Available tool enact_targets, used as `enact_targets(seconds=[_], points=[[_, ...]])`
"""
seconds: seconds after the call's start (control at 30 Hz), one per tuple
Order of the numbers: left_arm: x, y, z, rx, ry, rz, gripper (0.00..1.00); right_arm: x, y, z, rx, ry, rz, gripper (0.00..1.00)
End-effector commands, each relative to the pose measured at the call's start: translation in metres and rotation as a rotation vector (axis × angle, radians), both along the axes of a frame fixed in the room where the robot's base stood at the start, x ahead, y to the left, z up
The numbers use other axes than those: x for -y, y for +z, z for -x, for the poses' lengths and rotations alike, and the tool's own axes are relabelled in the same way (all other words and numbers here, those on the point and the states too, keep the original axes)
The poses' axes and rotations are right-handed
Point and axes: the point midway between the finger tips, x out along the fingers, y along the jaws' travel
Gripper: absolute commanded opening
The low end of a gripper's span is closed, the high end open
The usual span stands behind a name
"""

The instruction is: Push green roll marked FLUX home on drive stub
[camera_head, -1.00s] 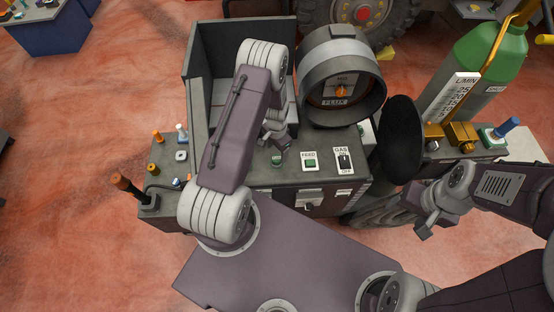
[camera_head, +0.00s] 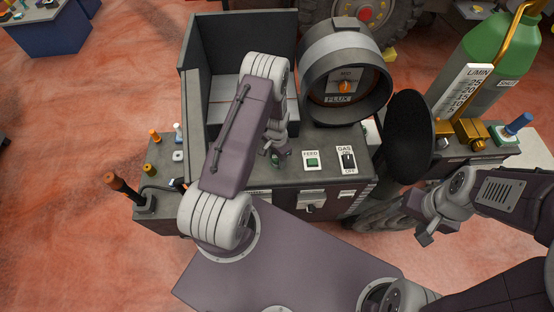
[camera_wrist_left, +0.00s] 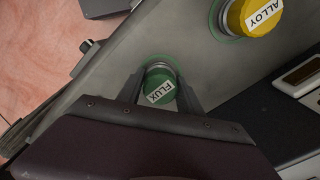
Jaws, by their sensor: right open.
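The green roll marked FLUX (camera_wrist_left: 160,88) shows end-on in the left wrist view, with a grey collar behind it against the grey panel. The drive stub itself is hidden. My left gripper (camera_wrist_left: 160,98) has one finger on each side of the roll. I cannot tell whether the fingers touch it. In the head view my left gripper (camera_head: 275,152) is low over the machine's top, left of the FEED button, with a bit of green at its tips. My right gripper (camera_head: 424,231) is open and empty, right of the machine's front.
A yellow roll marked ALLOY (camera_wrist_left: 256,15) stands close by. The FEED button (camera_head: 312,162) and GAS switch (camera_head: 348,160) are on the machine's top.

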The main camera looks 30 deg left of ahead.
Motion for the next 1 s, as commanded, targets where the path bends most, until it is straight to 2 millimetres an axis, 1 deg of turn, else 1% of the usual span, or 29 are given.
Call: enact_targets(seconds=[0.07,0.1,0.17,0.2,0.23,0.47,1.0], points=[[0.0,0.0,0.0,0.0,0.0,0.0,0.0,0.0,0.0,0.0,0.0,0.0,0.0,0.64],[0.0,0.0,0.0,0.0,0.0,0.0,0.34,0.0,0.0,0.0,0.0,0.0,0.0,0.64],[0.0,0.0,0.0,0.0,0.0,0.0,0.18,0.0,0.0,0.0,0.0,0.0,0.0,0.64],[0.0,0.0,0.0,0.0,0.0,0.0,0.07,0.0,0.0,0.0,0.0,0.0,0.0,0.64],[0.0,0.0,0.0,0.0,0.0,0.0,0.0,0.0,0.0,0.0,0.0,0.0,0.0,0.64],[0.0,0.001,0.0,0.001,0.0,0.0,0.0,0.0,0.001,0.0,0.0,0.0,0.0,0.64],[0.0,0.021,0.0,0.001,0.0,0.0,0.0,0.0,0.015,0.0,0.0,0.0,0.0,0.64]])
